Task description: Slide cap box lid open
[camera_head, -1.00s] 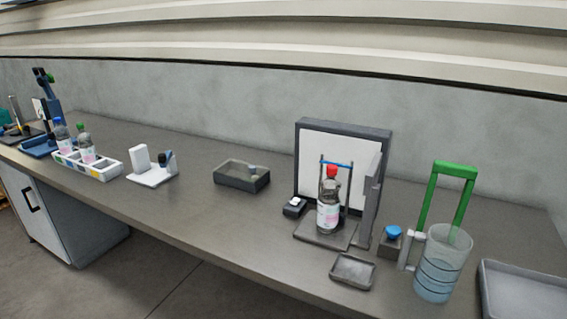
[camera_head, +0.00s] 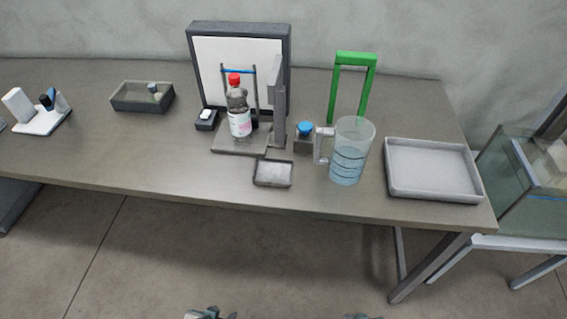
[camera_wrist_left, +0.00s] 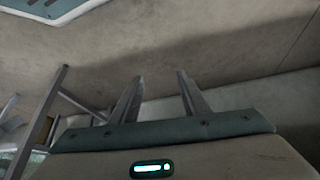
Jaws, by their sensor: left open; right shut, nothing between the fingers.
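The cap box appears to be the dark grey box (camera_head: 142,103) on the bench at the left in the head view. A small grey knob-like piece shows at its top right; the lid looks see-through and seems to cover the box, but its exact position is hard to tell. My left gripper (camera_head: 210,314) shows at the bottom edge of the head view, far from the box. In the left wrist view its two fingers (camera_wrist_left: 160,78) are apart with nothing between them. My right gripper (camera_head: 362,317) barely shows at the bottom edge, shut and empty.
Right of the box stand a framed white panel (camera_head: 210,60) with a red-capped bottle (camera_head: 239,115), a small tray (camera_head: 273,174), a blue-topped block (camera_head: 304,138), a jug (camera_head: 349,155), a green frame (camera_head: 354,58) and a large tray (camera_head: 432,170). A white stand (camera_head: 42,118) is left of it.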

